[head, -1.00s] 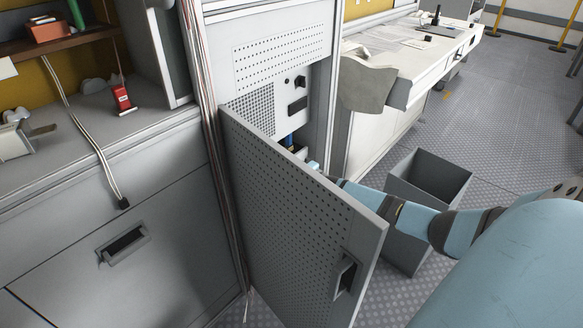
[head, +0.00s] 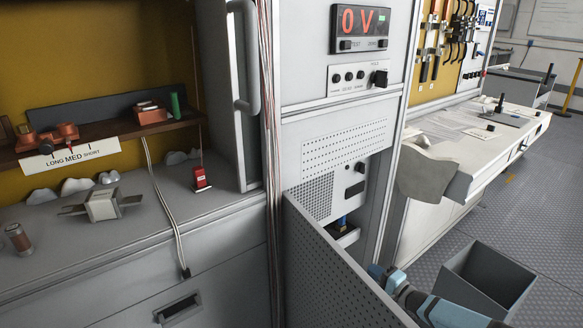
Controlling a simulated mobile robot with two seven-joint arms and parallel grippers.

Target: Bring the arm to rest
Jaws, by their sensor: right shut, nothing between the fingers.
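My right gripper (head: 380,273) shows at the lower right, partly hidden behind the open perforated door (head: 335,270) of the grey cabinet. It is shut and I see nothing held in it. My blue right arm (head: 455,312) reaches in from the bottom right. The gripper is apart from the cabinet's lower compartment, where a small blue and dark part (head: 342,224) sits above a light ledge. My left gripper is not in view.
A grey open bin (head: 485,280) stands on the floor just right of my arm. A white desk (head: 450,170) is behind it. A panel reading 0 V (head: 361,22) tops the cabinet. A workbench (head: 90,235) fills the left.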

